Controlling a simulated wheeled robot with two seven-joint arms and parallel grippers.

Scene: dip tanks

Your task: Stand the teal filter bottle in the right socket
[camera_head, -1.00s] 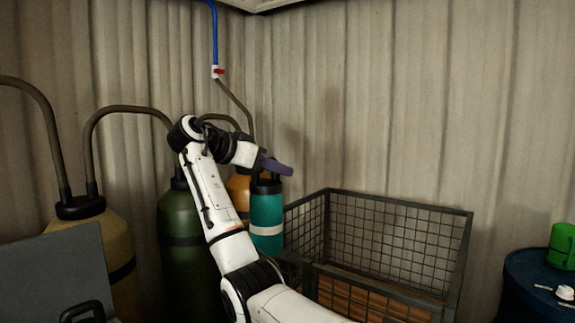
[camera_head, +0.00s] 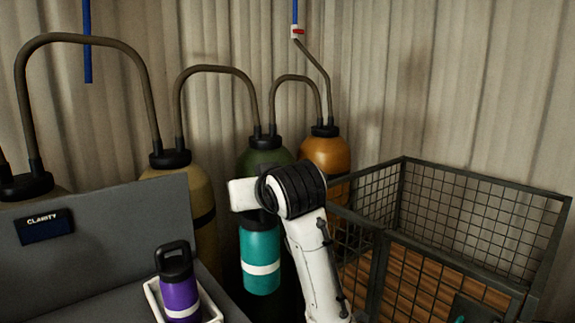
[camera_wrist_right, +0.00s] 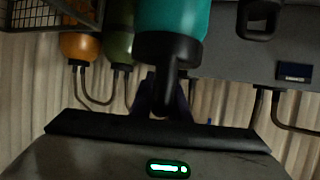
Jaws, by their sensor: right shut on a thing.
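The teal filter bottle (camera_head: 261,262), with a white band, hangs upright below my right wrist in the head view. In the right wrist view, my right gripper (camera_wrist_right: 162,98) is shut on the black handle of the teal bottle (camera_wrist_right: 172,18). In the head view the wrist hides the bottle's top and the fingers. A purple bottle (camera_head: 180,296) stands in a white holder (camera_head: 209,307) on the grey console, left of the teal bottle. The right socket cannot be made out clearly. My left gripper is out of view.
The grey console (camera_head: 100,235) has an upright back panel with a CLARITY sign (camera_head: 45,226). Tall tanks, including an orange one (camera_head: 325,155) and a green one (camera_head: 265,155), stand behind with bent pipes. A wire mesh crate (camera_head: 480,225) is at the right.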

